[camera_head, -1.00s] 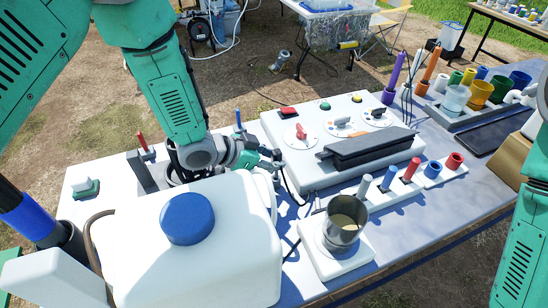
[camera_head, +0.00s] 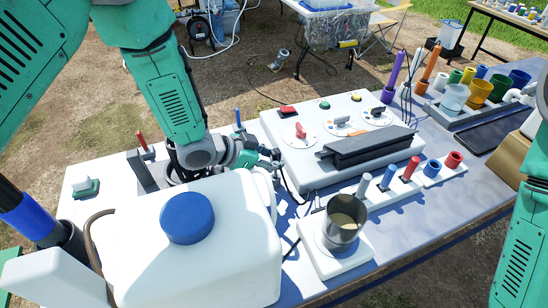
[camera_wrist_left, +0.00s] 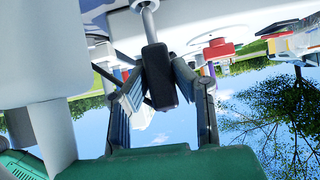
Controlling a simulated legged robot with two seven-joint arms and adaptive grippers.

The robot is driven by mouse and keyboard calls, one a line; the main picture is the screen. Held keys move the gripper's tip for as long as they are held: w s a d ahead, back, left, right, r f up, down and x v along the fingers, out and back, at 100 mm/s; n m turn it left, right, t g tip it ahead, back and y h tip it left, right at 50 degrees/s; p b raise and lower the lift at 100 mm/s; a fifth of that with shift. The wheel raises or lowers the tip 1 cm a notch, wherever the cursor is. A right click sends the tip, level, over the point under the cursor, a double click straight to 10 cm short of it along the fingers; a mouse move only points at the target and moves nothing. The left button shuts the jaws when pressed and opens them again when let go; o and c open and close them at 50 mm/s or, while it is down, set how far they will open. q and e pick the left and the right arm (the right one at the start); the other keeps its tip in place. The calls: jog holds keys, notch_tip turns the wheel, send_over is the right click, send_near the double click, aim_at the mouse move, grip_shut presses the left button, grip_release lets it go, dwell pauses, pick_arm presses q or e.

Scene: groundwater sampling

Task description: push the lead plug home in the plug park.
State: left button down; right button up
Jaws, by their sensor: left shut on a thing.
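My left gripper (camera_head: 270,160) is beside the left side of the white control box, behind the white jug. In the left wrist view my left gripper (camera_wrist_left: 160,95) is shut on a dark plug (camera_wrist_left: 158,75), which sits between its two fingers. A grey metal shaft (camera_wrist_left: 148,22) runs up from the plug towards a pale surface at the top edge of that view. The plug is too small to make out in the head view. I cannot tell how deep it sits, or which part is the plug park. My right gripper is out of view.
The white jug (camera_head: 240,240) with its blue cap (camera_head: 187,218) stands in front of my left gripper. The control box (camera_head: 290,160) is to its right. A metal cup (camera_head: 345,220) stands on a white base nearby. A rack of coloured plugs lies further right.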

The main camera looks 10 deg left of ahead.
pick_arm(q)
jog(key=shift+f+b, duration=0.75)
jog(key=shift+f, duration=0.45)
jog(key=c, duration=1.3)
grip_release()
jog(key=v, duration=1.2)
jog(key=shift+w, duration=0.1)
